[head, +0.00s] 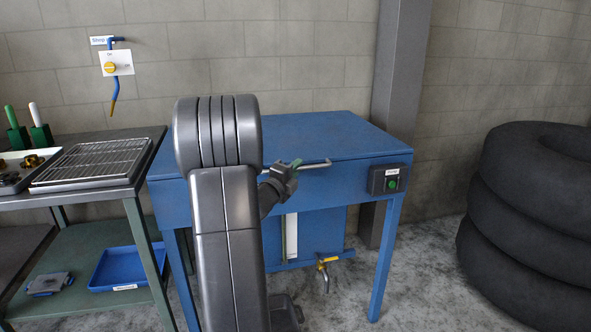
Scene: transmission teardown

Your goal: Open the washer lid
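The blue washer (340,225) stands against the wall in the head view. Its flat blue lid (335,137) is down and looks closed. A pale bar handle (317,165) runs along the lid's front edge. My gripper (290,168) is at the left end of this handle, at the height of the lid's front edge. My arm hides the washer's left front part. The fingers are small and partly hidden, so I cannot tell whether they are closed around the handle or only beside it.
A black box with a green button (391,180) is on the washer's right front. A yellow-handled valve (327,262) sits below. A bench with a wire rack (92,162) stands left, a blue tray (118,268) on its shelf. Stacked tyres (530,195) stand right.

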